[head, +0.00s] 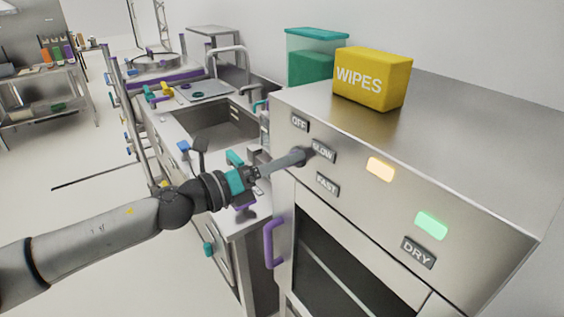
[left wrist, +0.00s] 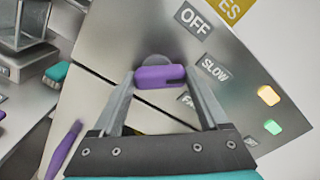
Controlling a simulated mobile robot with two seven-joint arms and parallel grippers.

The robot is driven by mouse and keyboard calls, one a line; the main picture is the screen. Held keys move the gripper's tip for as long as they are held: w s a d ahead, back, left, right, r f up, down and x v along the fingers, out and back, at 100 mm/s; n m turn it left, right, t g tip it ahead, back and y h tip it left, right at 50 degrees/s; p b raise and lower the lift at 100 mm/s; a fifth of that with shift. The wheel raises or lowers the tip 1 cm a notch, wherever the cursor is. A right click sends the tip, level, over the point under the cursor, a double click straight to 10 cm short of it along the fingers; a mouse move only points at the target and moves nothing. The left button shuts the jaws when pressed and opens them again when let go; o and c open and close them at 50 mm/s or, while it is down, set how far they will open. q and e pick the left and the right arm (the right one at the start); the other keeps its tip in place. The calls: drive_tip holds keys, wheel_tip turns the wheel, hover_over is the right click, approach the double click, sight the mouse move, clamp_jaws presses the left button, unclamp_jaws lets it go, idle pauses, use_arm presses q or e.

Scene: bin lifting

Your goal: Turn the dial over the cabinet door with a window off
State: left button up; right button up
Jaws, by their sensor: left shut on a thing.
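The dial (left wrist: 155,77) is a purple bar knob on the steel front panel (head: 345,195), above the cabinet door with a dark window (head: 335,262). My left gripper (head: 304,156) is shut on the dial, with one finger at each end of the bar in the left wrist view (left wrist: 160,80). The fingers mostly hide the dial in the head view. A dark mark on the bar's right end faces roughly towards the SLOW label (left wrist: 215,68). The OFF label (left wrist: 194,20) is above it, and the FAST label (head: 327,184) is below. My right gripper is not in view.
An amber light (head: 381,169) and a green light (head: 431,225) glow right of the dial, above a DRY label (head: 418,252). The door has a purple handle (head: 274,243). A yellow WIPES box (head: 372,78) stands on top. A sink counter (head: 215,125) is to the left.

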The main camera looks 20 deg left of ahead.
use_arm(q)
drive_tip(key=shift+w+a+r+n+p, duration=0.1)
drive_tip(key=shift+n+p, duration=1.45)
drive_tip(key=shift+n, duration=0.85)
drive_tip(key=shift+a+n+p, duration=0.1)
drive_tip(key=shift+n+p, duration=1.45)
drive_tip(key=shift+n, duration=0.85)
drive_tip(key=shift+d, duration=0.1)
drive_tip(key=o, duration=1.2)
drive_tip(key=shift+o, duration=0.2)
drive_tip(key=b+v, duration=0.2)
drive_tip(key=v, duration=1.3)
